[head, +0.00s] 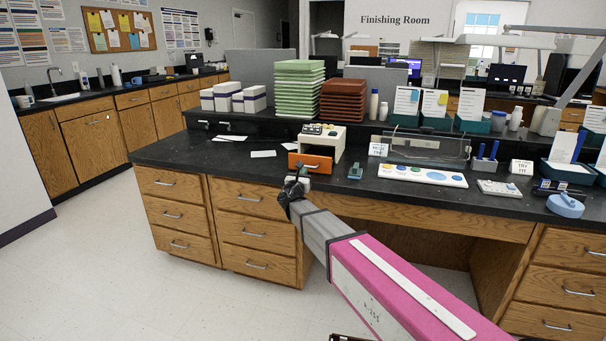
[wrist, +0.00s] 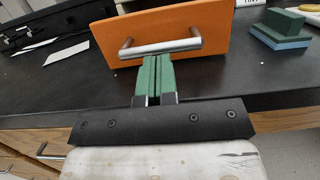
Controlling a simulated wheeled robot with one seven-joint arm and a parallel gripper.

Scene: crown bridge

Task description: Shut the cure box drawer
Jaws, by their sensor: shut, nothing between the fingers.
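The cure box (head: 328,139) is a cream box with a dark-topped control panel, standing on the black bench. Its orange drawer front (head: 302,160) has a silver bar handle and stands forward of the box body, so the drawer looks partly out. In the wrist view the orange front (wrist: 215,35) fills the upper middle, with the handle (wrist: 160,47) across it. My gripper (wrist: 158,60) has green fingers closed together, empty, with the tips just at the handle's lower side; I cannot tell whether they touch. In the head view my gripper (head: 300,180) is just before the drawer front.
A small green block on a blue base (wrist: 280,28) lies right of the drawer; it also shows in the head view (head: 355,172). Green trays (head: 300,88) and brown trays (head: 343,100) are stacked behind. Wooden bench drawers (head: 250,228) are below.

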